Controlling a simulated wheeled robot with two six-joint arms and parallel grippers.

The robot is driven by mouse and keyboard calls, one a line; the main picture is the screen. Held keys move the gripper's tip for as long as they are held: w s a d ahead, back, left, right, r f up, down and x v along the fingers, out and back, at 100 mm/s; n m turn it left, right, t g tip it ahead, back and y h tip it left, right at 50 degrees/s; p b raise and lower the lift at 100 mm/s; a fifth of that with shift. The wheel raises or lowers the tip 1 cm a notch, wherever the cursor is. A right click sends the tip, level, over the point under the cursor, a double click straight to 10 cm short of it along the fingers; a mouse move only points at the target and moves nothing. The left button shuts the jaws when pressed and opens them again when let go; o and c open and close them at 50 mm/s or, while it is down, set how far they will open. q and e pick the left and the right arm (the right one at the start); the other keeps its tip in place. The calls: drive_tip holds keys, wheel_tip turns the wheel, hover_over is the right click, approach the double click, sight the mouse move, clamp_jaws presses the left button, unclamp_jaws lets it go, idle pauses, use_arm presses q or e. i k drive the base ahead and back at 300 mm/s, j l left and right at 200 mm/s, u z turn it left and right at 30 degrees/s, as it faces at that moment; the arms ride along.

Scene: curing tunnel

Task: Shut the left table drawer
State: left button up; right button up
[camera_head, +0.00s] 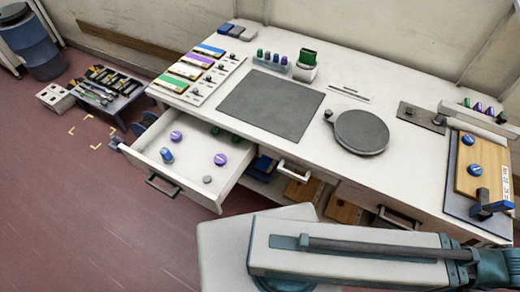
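The left table drawer (192,192) is pulled well out from the front of the white table (310,130). Its dark handle (160,186) is on its front panel, facing the lower left. Inside lie two purple round pieces (220,159), a blue piece (167,156), a small grey piece (207,180) and dark green pieces (214,131) towards the back. A white and teal link of my arm crosses the bottom right of the picture, apart from the drawer in the picture. Neither of my grippers shows.
Another drawer with a dark handle (400,217) is at the right. A shelf under the table holds wooden boxes (303,191). A low dark stand with tools (107,88) is on the floor at the left. The red floor (80,210) before the open drawer is clear.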

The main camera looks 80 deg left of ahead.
sight(194, 155)
drive_tip(key=k+j, duration=0.3)
drive_tip(key=j, duration=0.2)
drive_tip(key=u, duration=3.65)
drive_tip(key=k+l+u, duration=0.4)
drive_tip(key=k, duration=0.2)
